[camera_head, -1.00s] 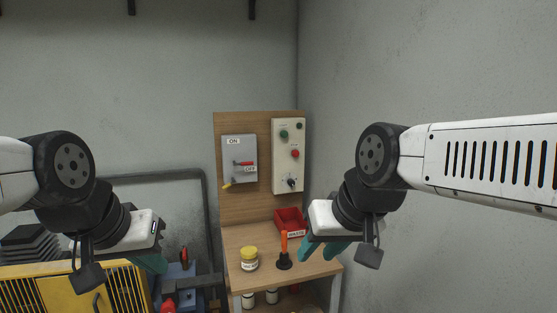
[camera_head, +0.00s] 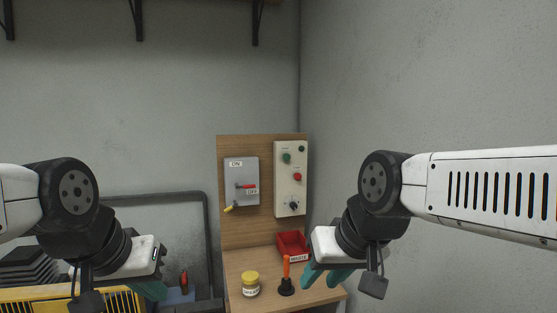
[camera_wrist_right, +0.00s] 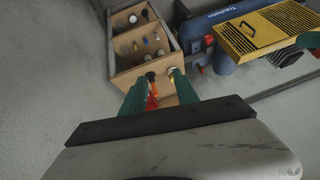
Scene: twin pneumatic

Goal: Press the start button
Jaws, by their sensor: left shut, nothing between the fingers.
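A pale control panel (camera_head: 280,200) is fixed to the wooden backboard. It carries a green button (camera_head: 286,158) at upper left, a red button (camera_head: 297,177) below it and a dark rotary knob (camera_head: 293,204) near the bottom. The labels are too small to read. My left gripper (camera_head: 150,291) is shut and empty, low and well left of the panel. My right gripper (camera_head: 322,279) is open, below and right of the panel; its spread teal fingers also show in the right wrist view (camera_wrist_right: 158,82).
A grey ON/OFF switch box (camera_head: 240,172) with a red lever hangs left of the panel. On the wooden bench (camera_head: 262,258) stand a yellow-lidded jar (camera_head: 250,285), an orange-handled tool (camera_head: 286,272) and a red bin (camera_head: 292,244). The space before the panel is clear.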

